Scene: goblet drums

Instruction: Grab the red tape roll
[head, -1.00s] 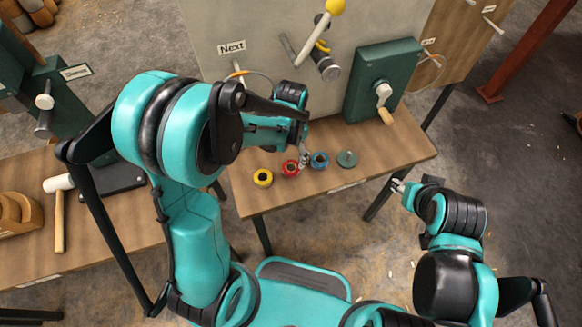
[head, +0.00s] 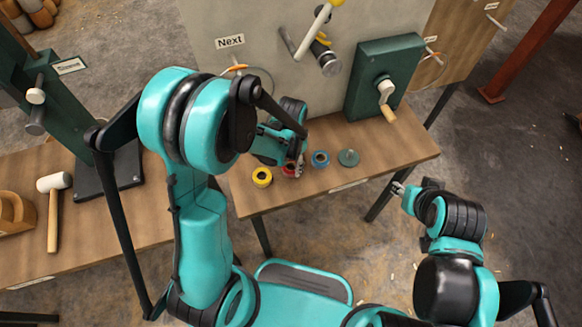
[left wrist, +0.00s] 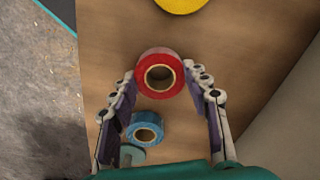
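The red tape roll (head: 287,170) lies on the wooden table, partly hidden by my left gripper (head: 297,168) in the head view. In the left wrist view the red roll (left wrist: 145,68) lies flat, its tan core facing the camera. My left gripper (left wrist: 161,76) is open, with one finger on each side of the roll near the fingertips. I cannot tell whether either finger touches it. My right gripper (head: 398,188) hangs off the table's front right corner, far from the roll; its finger opening is too small to judge.
A yellow roll (head: 262,177) lies left of the red one, a blue roll (head: 320,159) right of it, then a green round piece (head: 348,157). A panel (head: 270,90) with levers and a green crank box (head: 383,75) stand behind. The table's front edge is close.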

